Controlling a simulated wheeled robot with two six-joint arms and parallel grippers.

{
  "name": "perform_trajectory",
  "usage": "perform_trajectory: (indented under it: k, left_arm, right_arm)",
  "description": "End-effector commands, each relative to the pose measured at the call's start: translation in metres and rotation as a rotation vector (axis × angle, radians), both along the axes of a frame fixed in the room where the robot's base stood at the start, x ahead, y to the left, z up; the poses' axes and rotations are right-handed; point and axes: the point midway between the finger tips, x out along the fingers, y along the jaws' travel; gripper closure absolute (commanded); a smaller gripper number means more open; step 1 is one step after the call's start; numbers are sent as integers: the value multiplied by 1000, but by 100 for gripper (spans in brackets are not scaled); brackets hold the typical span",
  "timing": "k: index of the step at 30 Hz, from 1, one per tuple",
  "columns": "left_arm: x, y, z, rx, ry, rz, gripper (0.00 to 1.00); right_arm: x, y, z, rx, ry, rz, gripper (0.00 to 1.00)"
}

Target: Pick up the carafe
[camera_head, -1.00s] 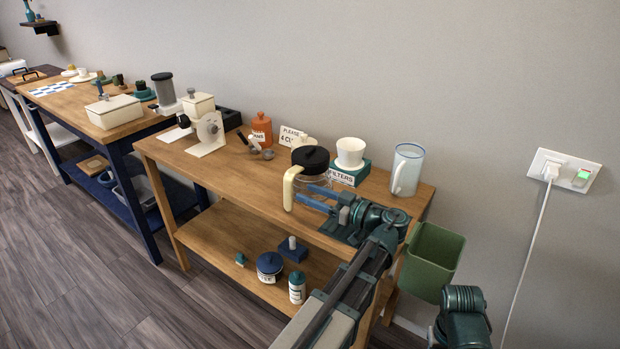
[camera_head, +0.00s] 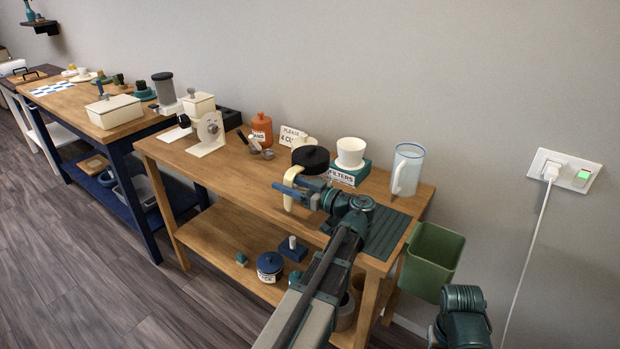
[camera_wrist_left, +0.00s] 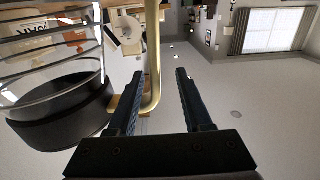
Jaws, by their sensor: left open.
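The glass carafe (camera_head: 311,158) has a black lid and a cream handle (camera_head: 288,196). It stands on the wooden table in the head view, its lower part mostly hidden by my left arm. My left gripper (camera_head: 284,181) is open at the handle. In the left wrist view, turned upside down, the carafe's glass and black lid (camera_wrist_left: 60,112) fill the left side. The cream handle (camera_wrist_left: 153,60) runs between the two open fingers, nearer the left one. I cannot tell whether a finger touches it. My right gripper is out of view.
A white cup (camera_head: 350,152) sits on a green filters box (camera_head: 348,175) behind the carafe. A clear pitcher (camera_head: 407,168) stands to the right. Metal scoops (camera_head: 256,147) and an orange bottle (camera_head: 262,129) are to the left. A green bin (camera_head: 432,257) is at the table's right end.

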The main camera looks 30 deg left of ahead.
Motion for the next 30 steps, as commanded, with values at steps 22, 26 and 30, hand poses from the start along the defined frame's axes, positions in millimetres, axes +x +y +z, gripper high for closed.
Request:
perform_trajectory:
  k: [22,26,30]
  left_arm:
    - [0,-1,0,0,0,0,100]
    - [0,-1,0,0,0,0,100]
    - [0,-1,0,0,0,0,100]
  right_arm:
    - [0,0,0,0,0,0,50]
    - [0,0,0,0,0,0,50]
    - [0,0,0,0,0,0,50]
